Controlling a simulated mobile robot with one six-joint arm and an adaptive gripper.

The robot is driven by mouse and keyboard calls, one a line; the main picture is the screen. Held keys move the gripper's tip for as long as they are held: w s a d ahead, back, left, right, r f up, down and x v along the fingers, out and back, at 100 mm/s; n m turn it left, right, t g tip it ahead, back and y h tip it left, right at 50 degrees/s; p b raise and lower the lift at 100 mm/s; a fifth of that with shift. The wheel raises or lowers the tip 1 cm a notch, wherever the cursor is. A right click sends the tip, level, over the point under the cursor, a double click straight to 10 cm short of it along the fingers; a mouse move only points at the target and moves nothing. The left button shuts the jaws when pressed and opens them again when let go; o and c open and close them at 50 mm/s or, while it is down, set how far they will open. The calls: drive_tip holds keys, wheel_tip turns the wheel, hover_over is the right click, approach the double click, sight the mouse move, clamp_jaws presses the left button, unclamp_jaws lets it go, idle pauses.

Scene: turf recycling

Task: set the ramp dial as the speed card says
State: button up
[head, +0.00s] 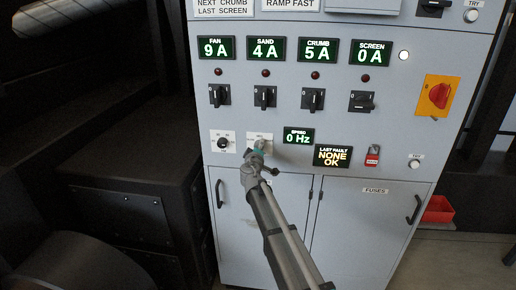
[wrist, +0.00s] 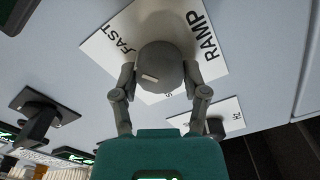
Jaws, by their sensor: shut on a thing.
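The ramp dial is a round grey knob (wrist: 165,68) on a white plate (wrist: 103,43) marked FAST and RAMP, with another label mostly hidden. A short pale mark shows on the knob's lower left side; I cannot tell which label it points at. My gripper (head: 260,147) is at this plate in the head view, its fingers on either side of the knob and shut on it. In the head view the gripper mostly hides the dial. A white card (head: 290,4) at the top edge reads RAMP FAST; its upper part is cut off.
A similar dial (head: 223,143) sits just left of my gripper. Black switches (head: 265,97) line the panel above. A red padlock (head: 372,155) and red-yellow switch (head: 438,95) are at right.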

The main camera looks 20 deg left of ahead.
idle(0.4)
drive_tip(key=o, duration=1.2)
drive_tip(key=shift+c, duration=0.2)
drive_tip(key=shift+s, duration=0.15)
drive_tip(key=v, duration=1.1)
drive_tip(key=shift+s, duration=0.35)
drive_tip(key=shift+d, duration=0.1)
